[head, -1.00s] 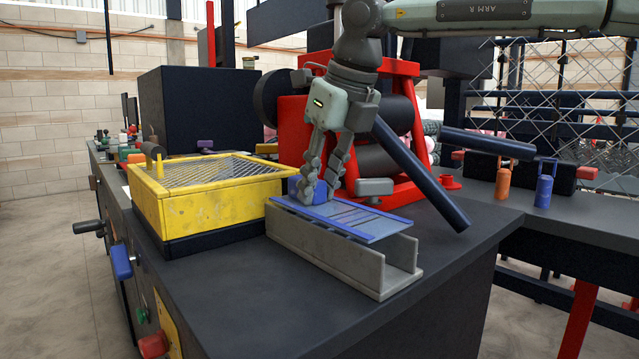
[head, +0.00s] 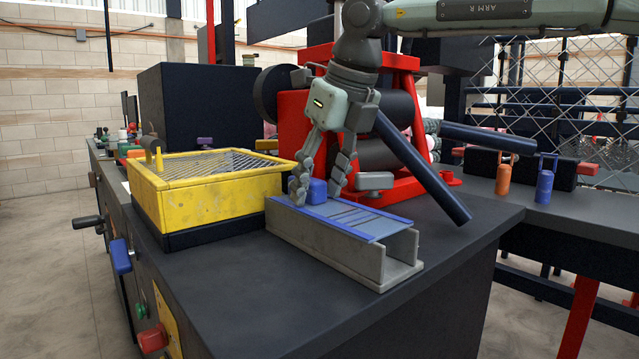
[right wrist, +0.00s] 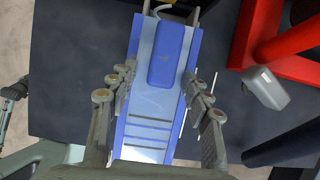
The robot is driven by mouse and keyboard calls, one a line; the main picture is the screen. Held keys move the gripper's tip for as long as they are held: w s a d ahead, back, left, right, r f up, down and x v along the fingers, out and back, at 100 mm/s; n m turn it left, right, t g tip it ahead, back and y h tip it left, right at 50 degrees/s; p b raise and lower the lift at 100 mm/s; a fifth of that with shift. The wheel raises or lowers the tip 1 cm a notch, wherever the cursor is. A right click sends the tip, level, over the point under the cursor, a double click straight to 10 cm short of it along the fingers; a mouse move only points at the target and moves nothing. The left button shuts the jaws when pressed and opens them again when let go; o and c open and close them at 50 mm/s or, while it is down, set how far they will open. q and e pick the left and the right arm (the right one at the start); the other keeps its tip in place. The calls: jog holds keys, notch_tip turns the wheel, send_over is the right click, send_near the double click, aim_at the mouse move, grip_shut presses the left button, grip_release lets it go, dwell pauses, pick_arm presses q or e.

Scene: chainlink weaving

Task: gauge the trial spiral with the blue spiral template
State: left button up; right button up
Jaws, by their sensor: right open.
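The blue spiral template (head: 350,219), a flat plate with blue side rails, dark cross lines and a raised blue block handle (head: 317,191), lies along the top of a grey trough (head: 398,262). In the right wrist view the plate (right wrist: 150,110) and its block (right wrist: 170,52) show from above. My right gripper (head: 318,187) is open, with its fingers on either side of the template near the block and apart from the block. No trial spiral can be made out; the inside of the trough under the plate is mostly hidden.
A yellow mesh-topped box (head: 205,200) stands left of the trough. A red stand with dark rollers (head: 390,150) is behind it, with a dark bar (head: 425,170) slanting down to the right. The dark bench top (head: 290,300) is clear in front.

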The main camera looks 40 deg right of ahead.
jog(key=shift+r, duration=0.1)
jog(key=v, duration=1.1)
jog(key=shift+s+r, duration=0.15)
jog(key=shift+r, duration=0.25)
